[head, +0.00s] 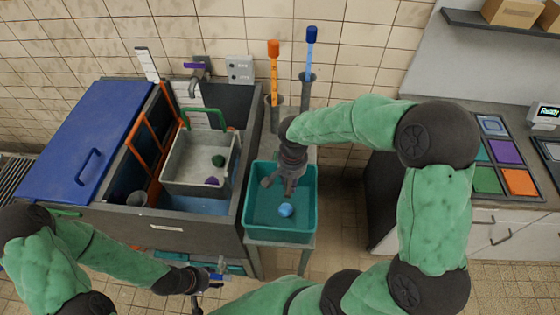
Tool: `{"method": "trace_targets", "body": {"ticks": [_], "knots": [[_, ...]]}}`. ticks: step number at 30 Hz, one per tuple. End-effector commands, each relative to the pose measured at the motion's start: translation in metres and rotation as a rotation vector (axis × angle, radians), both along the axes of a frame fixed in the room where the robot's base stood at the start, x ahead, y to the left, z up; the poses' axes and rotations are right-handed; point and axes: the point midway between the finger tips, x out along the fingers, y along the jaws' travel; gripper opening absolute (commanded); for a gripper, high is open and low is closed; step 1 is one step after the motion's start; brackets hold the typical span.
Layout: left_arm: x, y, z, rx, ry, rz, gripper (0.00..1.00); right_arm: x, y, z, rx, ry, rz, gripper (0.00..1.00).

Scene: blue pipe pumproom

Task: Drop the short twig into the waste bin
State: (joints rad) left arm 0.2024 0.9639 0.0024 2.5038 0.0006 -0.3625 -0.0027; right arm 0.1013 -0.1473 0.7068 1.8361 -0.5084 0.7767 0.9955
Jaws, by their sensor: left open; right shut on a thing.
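I cannot make out the short twig anywhere in the head view. My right gripper (279,184) reaches down over a teal open tub (255,227) on a stand. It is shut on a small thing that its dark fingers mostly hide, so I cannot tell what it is. A blue ball (285,210) lies in the tub just below the fingers. Nothing in view is clearly marked as the waste bin. My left gripper (208,284) is open, low in front of the grey sink unit, apart from the tub.
A grey basin (169,174) with a green and a purple ball sits in the sink unit left of the tub. A blue lid (82,140) lies further left. Orange and blue brushes (273,68) stand in holders behind the tub. A counter with coloured tiles (522,182) is at the right.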

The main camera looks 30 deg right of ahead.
Motion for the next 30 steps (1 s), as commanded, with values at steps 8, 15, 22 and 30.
{"method": "trace_targets", "body": {"ticks": [8,15,22,30], "knots": [[0.0,0.0,-0.004,0.0,0.0,0.0,0.49,0.0,0.0,-0.006,0.0,0.001,0.0,0.14],[0.0,0.0,-0.019,0.0,0.0,0.0,0.49,0.0,0.0,-0.028,0.001,0.002,0.0,0.14],[0.0,0.0,-0.035,0.0,0.0,0.0,0.49,0.0,0.0,-0.053,0.0,0.001,0.0,0.14],[0.0,0.0,-0.039,0.0,-0.001,0.0,0.49,0.0,0.0,-0.061,0.0,0.0,0.0,0.14]]}}
